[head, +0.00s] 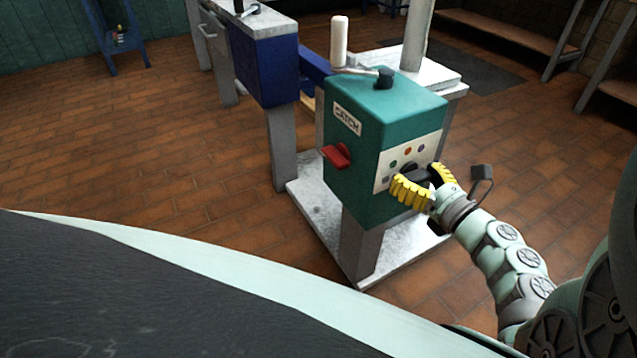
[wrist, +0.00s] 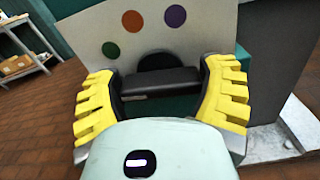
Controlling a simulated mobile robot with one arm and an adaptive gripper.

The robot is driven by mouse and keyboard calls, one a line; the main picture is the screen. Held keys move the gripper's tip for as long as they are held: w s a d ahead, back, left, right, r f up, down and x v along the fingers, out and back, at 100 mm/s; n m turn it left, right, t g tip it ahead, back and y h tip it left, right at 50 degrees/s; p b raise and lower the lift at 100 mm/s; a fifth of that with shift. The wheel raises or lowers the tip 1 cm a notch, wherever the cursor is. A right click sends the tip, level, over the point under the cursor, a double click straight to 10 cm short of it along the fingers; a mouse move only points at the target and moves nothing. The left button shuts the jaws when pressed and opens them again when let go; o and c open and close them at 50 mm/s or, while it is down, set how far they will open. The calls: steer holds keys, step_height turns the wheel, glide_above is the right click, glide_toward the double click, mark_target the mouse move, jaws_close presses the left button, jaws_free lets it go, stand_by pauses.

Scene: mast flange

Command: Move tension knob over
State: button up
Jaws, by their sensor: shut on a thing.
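The tension knob (wrist: 158,82) is black with a bar-shaped grip, on the pale front plate (head: 384,182) of a teal box (head: 357,200) labelled "CATCH". Green, orange and purple dots (wrist: 132,21) sit around its upper side in the wrist view. My gripper (head: 424,178) has yellow ribbed fingers. In the wrist view my gripper (wrist: 160,85) has one finger at each end of the knob's bar, shut on it. In the head view the fingers partly hide the knob. Which dot the knob points to I cannot tell.
A red lever (head: 338,156) sticks out of the box's left face. A black knob (head: 385,78) with a lever and a white cylinder (head: 339,41) are at the top. A blue box (head: 268,70) on grey legs stands behind left. Brick floor lies open at left.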

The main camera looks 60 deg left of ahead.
steer(key=shift+s+f+m+b, duration=0.15)
steer(key=shift+f+m+b, duration=0.2)
steer(key=shift+b, duration=0.1)
steer(key=shift+r+m, duration=0.25)
steer(key=shift+m, duration=0.6)
steer(key=m, duration=0.2)
steer(key=m+p, duration=0.1)
steer(key=shift+w+r+m, duration=0.15)
steer(key=shift+w+m, duration=0.05)
steer(key=shift+m, duration=0.2)
steer(key=m+p, duration=0.2)
steer(key=m, duration=0.2)
steer(key=shift+p, duration=0.3)
steer(key=shift+m+p, duration=1.1)
steer(key=shift+m, duration=0.9)
steer(key=shift+f, duration=0.2)
steer(key=o, duration=1.1)
